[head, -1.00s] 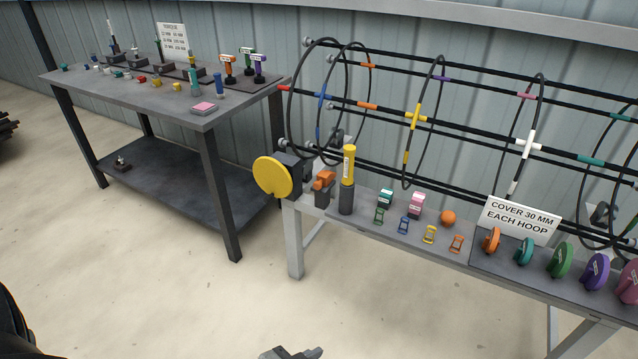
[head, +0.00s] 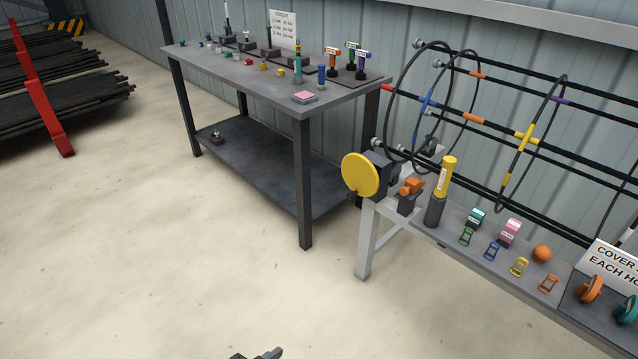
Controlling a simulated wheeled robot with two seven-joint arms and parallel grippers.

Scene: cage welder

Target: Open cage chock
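The cage is a long run of black rods and hoops with coloured sleeves; its left hoop (head: 388,110) stands over the left end of the grey bench. Near that end are a yellow disc (head: 360,176) on a dark block and an orange piece (head: 412,186) on a dark stand. A yellow cylinder (head: 446,177) stands in a dark holder beside it. I cannot tell which part is the chock. Only a grey tip of a gripper, seemingly my left (head: 258,354), shows at the bottom edge, far from the bench. Its opening is hidden. My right gripper is out of view.
The grey bench (head: 455,252) carries small coloured clips, an orange ball (head: 542,253) and a sign (head: 610,266). A dark table (head: 340,98) with many small tools stands at the back. Racks of dark bars (head: 75,98) are far left. The floor in front is clear.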

